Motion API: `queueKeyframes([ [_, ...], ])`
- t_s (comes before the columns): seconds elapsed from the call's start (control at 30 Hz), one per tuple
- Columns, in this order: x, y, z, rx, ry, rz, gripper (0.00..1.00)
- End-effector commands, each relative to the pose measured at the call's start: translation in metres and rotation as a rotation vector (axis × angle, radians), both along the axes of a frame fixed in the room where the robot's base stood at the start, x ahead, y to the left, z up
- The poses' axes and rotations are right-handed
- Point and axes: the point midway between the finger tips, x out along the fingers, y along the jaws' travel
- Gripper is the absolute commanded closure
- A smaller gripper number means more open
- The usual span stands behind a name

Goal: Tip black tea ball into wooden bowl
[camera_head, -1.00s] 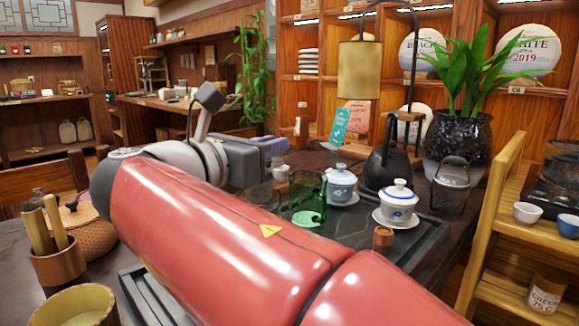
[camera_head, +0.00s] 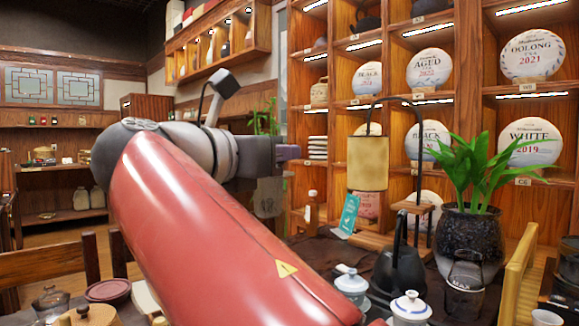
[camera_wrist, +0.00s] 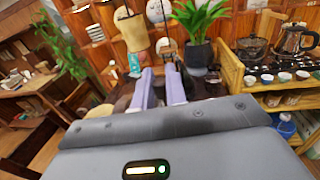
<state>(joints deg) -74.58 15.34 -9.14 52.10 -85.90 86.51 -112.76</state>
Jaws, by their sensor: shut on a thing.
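I cannot make out a black tea ball in either view. I cannot identify a wooden bowl in the current views. My red arm covers much of the table.
Two lidded white-and-blue cups (camera_head: 410,306) stand near a black kettle (camera_head: 399,268). A potted plant (camera_head: 470,240) and a lamp (camera_head: 368,163) stand behind. Shelves with tea cakes (camera_head: 531,140) fill the back.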

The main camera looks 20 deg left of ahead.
Motion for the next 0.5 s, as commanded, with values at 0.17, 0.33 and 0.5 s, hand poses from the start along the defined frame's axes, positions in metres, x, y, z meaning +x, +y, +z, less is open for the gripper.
queueKeyframes([
  [0.17, 0.001, 0.0, 0.017, 0.003, -0.002, -0.002, 1.0],
  [0.33, 0.001, 0.0, 0.033, 0.003, -0.002, -0.002, 1.0],
  [0.5, 0.001, 0.001, 0.047, 0.003, -0.002, -0.003, 1.0],
])
